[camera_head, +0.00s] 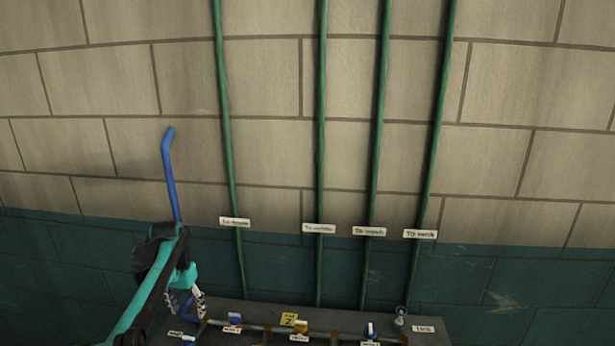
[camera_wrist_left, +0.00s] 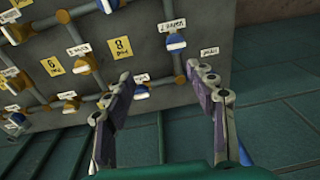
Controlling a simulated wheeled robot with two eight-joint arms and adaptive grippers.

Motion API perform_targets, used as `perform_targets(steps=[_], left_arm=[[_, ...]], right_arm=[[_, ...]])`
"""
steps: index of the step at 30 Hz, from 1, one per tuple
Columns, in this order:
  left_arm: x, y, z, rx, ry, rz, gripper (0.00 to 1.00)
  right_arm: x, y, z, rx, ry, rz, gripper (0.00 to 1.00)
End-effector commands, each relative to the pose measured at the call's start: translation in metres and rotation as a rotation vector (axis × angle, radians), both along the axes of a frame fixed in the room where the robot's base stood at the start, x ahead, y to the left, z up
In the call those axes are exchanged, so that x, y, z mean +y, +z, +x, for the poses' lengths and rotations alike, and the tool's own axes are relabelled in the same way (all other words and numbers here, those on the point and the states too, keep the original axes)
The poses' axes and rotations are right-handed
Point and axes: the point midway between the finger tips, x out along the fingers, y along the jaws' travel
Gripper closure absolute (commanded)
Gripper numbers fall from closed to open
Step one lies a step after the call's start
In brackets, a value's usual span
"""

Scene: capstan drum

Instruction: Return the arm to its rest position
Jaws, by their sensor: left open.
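My left arm comes in from the lower left in the head view. Its gripper (camera_head: 187,302) hangs fingers down over the left end of a dark panel (camera_head: 262,310). In the left wrist view the two fingers of the gripper (camera_wrist_left: 160,75) are spread apart with nothing between them. Beyond the fingertips is the panel face with valves and labels. A blue-capped valve (camera_wrist_left: 137,82) shows just right of the left fingertip; I cannot tell whether they touch. My right arm and gripper are in no view.
A blue bent pipe (camera_head: 170,180) rises behind my left gripper. Green pipes (camera_head: 322,120) run up the block wall, with white labels (camera_head: 234,222) low on them. Teal floor (camera_wrist_left: 270,115) beside the panel looks clear.

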Motion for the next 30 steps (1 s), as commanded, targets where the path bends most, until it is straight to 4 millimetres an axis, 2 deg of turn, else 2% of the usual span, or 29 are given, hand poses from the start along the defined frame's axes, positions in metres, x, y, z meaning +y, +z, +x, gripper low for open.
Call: perform_targets(steps=[1, 6, 11, 16, 21, 25, 30], left_arm=[[-0.016, 0.009, -0.015, -0.028, 0.0, 0.006, 0.44], [-0.063, 0.03, -0.064, -0.137, 0.016, 0.021, 0.44], [-0.101, 0.034, -0.117, -0.241, 0.031, 0.021, 0.44], [-0.135, 0.018, -0.176, -0.352, 0.045, 0.007, 0.44], [-0.16, -0.011, -0.227, -0.454, 0.058, -0.019, 0.44], [-0.171, -0.032, -0.251, -0.508, 0.065, -0.038, 0.44], [-0.176, -0.045, -0.264, -0.54, 0.07, -0.05, 0.44]], right_arm=[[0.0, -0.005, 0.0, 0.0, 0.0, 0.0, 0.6], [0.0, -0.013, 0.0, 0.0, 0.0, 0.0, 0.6], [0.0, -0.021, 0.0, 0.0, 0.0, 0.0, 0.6], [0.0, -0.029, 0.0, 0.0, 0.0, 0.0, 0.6], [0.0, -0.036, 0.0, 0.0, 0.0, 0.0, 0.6], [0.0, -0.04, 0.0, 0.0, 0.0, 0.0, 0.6], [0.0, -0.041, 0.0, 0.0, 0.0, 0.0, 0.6]])
